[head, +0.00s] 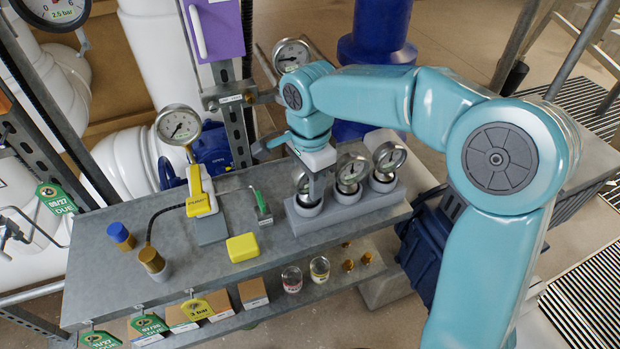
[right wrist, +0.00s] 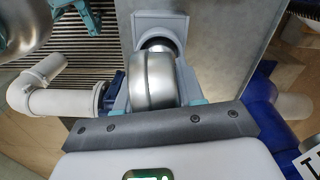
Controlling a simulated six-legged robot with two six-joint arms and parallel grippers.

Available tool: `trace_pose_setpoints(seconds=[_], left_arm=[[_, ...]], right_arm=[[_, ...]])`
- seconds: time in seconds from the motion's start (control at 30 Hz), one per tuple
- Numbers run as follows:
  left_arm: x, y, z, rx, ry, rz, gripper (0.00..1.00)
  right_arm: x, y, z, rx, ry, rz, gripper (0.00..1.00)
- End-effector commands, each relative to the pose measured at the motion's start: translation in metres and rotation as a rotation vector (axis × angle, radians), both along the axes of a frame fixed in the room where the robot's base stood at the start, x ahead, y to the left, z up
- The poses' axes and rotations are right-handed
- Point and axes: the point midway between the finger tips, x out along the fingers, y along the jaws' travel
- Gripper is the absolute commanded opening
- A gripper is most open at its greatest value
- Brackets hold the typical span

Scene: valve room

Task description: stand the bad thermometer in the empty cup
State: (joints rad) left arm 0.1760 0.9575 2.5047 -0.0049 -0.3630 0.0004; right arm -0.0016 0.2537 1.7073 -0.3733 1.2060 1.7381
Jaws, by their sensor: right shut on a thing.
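A grey rack (head: 345,208) with three cups stands at the right end of the bench. Round steel dial thermometers stand in its middle cup (head: 350,172) and right cup (head: 388,160). My right gripper (head: 313,186) is over the left cup (head: 306,206), shut on a dial thermometer (head: 301,183), partly hidden by the finger. In the right wrist view the held thermometer's steel case (right wrist: 152,80) sits between the fingers, in line with a grey cup (right wrist: 160,22). I cannot tell whether it is fully seated. Which dial reads badly is too small to tell. My left gripper is not in view.
A yellow pump (head: 200,195) with a gauge (head: 178,125), a yellow block (head: 242,247), a green-handled probe (head: 262,208) and blue-capped fittings (head: 121,236) stand on the bench. Another dial (head: 291,55) is behind the rack. The lower shelf holds glass jars (head: 320,269).

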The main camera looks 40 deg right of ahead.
Motion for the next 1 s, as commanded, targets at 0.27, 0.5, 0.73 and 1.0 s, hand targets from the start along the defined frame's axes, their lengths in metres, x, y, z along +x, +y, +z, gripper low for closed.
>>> trace_pose_setpoints(seconds=[0.27,0.5,0.73,1.0], left_arm=[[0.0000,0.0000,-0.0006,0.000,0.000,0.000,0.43],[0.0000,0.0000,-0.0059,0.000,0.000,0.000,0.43],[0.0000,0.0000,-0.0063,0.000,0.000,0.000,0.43],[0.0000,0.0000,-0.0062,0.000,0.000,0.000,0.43]], right_arm=[[0.0001,0.0000,-0.0006,0.000,-0.001,0.000,0.16],[0.0002,0.0000,-0.0077,0.000,0.000,0.000,0.16],[0.0003,0.0000,-0.0088,0.000,-0.001,0.000,0.16],[0.0003,0.0000,-0.0087,0.000,-0.001,0.000,0.16]])
